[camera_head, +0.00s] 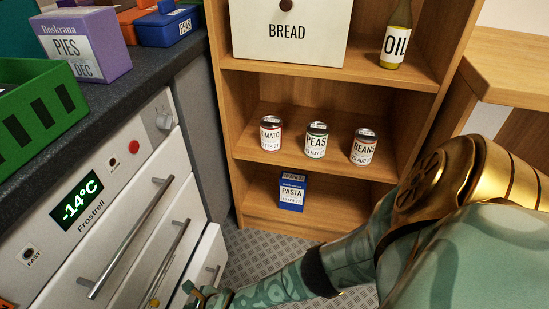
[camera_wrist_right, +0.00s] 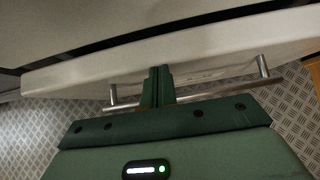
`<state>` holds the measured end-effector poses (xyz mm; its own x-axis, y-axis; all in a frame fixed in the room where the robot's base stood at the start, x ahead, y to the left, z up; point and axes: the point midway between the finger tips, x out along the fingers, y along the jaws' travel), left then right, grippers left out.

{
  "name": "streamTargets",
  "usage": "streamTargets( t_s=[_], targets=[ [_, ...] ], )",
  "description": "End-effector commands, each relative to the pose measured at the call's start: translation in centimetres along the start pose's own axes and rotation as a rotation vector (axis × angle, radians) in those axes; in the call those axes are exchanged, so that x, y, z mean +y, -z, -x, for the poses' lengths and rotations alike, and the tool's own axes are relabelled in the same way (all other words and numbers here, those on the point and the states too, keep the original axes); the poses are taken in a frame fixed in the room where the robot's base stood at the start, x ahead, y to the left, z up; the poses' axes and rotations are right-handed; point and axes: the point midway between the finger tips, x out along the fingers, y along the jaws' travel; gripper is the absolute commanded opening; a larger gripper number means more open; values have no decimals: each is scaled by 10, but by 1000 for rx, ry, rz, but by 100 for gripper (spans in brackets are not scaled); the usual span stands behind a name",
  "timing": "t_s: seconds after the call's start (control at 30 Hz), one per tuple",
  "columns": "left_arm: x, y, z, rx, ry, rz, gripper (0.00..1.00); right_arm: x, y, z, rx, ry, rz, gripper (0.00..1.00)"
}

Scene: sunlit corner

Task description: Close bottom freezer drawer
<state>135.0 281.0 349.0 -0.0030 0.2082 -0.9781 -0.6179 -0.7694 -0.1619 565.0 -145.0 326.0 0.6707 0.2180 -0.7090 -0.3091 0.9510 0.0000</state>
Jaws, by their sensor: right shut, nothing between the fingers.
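The white freezer (camera_head: 115,185) stands at the left with a lit -14°C display. Its bottom drawer (camera_head: 212,250) juts out past the drawer fronts above it. My right arm reaches down to it from the right, and my right gripper (camera_head: 197,294) is at the drawer's front. In the right wrist view, the drawer (camera_wrist_right: 200,55) crosses the picture, with its metal bar handle (camera_wrist_right: 225,91) below. The right gripper's fingers (camera_wrist_right: 158,82) are shut and empty, overlapping the handle near its middle; I cannot tell whether they touch the drawer. My left gripper is not in view.
A wooden shelf unit (camera_head: 228,115) with cans, a pasta box (camera_head: 291,192) and a bread bin (camera_head: 290,35) stands beyond the freezer. Boxes and a green crate (camera_head: 40,112) are on the dark worktop (camera_head: 120,85). The patterned metal floor (camera_head: 255,250) between is clear.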

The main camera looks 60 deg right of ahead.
Motion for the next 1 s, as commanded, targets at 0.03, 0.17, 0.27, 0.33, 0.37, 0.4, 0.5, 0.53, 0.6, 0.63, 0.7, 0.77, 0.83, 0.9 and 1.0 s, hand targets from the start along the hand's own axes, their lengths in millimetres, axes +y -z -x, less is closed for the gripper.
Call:
streamTargets(
  t_s=[0.03, 0.17, 0.27, 0.33, 0.37, 0.4, 0.5, 0.53, 0.6, 0.63, 0.7, 0.77, 0.83, 0.9, 1.0],
  targets=[
    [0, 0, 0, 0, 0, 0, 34, 0, -1, -1, -1, 0, 0, 0],
    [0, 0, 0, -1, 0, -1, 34, 0, -2, -1, -1, 0, 0, 0],
    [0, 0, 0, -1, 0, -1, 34, 0, -2, -1, -1, 0, 0, 0],
    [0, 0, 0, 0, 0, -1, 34, 0, -2, -1, -2, 0, 0, 0],
    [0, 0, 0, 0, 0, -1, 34, 0, -2, -1, -2, 0, 0, 0],
    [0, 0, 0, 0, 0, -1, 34, 0, -2, -1, -2, 0, 0, 0],
    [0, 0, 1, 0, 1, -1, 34, 0, -2, -1, -2, 0, 0, 0],
    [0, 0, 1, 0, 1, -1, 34, 0, -2, -1, -2, 0, 0, 0],
    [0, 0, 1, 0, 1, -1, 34, 0, -2, -1, -2, 0, 0, 0],
    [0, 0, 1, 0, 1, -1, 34, 0, -2, -1, -2, 0, 0, 0],
    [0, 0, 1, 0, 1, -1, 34, 0, -2, -1, -2, 0, 0, 0],
    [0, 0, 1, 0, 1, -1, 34, 0, -2, -1, -1, 0, 0, 0],
    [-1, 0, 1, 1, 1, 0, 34, -1, -2, -1, -1, 0, 0, 0],
    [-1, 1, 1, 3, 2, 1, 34, -2, 0, 1, -1, 1, 0, 0],
    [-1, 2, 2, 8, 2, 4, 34, -9, 3, 4, -1, 2, 0, 0]
  ],
)
